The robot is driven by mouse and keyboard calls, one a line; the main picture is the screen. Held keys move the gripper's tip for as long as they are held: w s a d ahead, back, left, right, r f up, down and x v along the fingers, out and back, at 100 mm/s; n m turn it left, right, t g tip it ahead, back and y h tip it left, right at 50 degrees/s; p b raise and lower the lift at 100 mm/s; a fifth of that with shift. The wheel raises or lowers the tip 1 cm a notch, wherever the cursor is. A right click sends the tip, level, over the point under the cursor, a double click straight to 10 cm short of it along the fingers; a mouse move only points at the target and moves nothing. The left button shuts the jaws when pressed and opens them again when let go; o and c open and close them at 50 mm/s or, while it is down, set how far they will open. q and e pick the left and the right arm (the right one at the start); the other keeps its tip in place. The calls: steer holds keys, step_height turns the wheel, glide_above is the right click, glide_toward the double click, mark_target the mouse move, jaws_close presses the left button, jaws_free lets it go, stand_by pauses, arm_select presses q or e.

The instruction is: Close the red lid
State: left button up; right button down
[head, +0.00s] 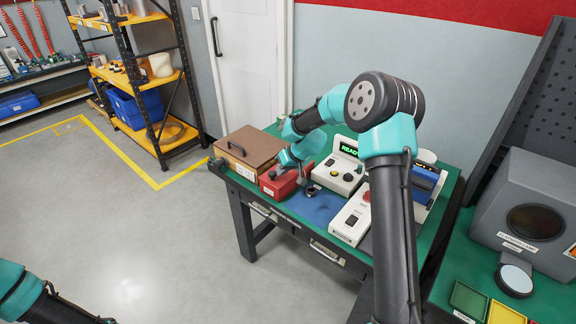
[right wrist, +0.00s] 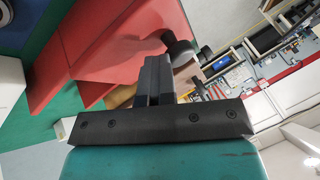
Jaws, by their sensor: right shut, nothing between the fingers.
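The red box (head: 281,183) with its red lid stands on the green table, left of the blue mat. In the right wrist view, the red lid (right wrist: 125,38) fills the upper left, with a black knob-like handle (right wrist: 180,50) on its right side. I cannot tell how far the lid stands open. My right gripper (head: 303,179) is at the right side of the red box. In the right wrist view, its fingers (right wrist: 155,68) are shut and empty, close to the lid and handle; contact is unclear. My left gripper is out of view; only its arm shows at lower left.
A brown case (head: 248,152) sits behind and left of the red box. A white tester with a green "READY" display (head: 349,150) stands to the right. The blue mat (head: 314,207) lies in front, with a white control box (head: 350,218) beside it.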

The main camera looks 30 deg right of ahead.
mark_target(293, 176)
steer(key=shift+s+a+f, duration=0.1)
steer(key=shift+s+a, duration=0.1)
steer(key=shift+a, duration=0.05)
steer(key=shift+d, duration=0.6)
steer(key=d, duration=0.1)
steer(key=d+r, duration=0.1)
steer(key=d, duration=0.1)
steer(key=shift+s+d+r, duration=0.2)
steer(key=shift+d+r, duration=0.2)
steer(key=v, duration=0.9)
steer(key=shift+a, duration=0.1)
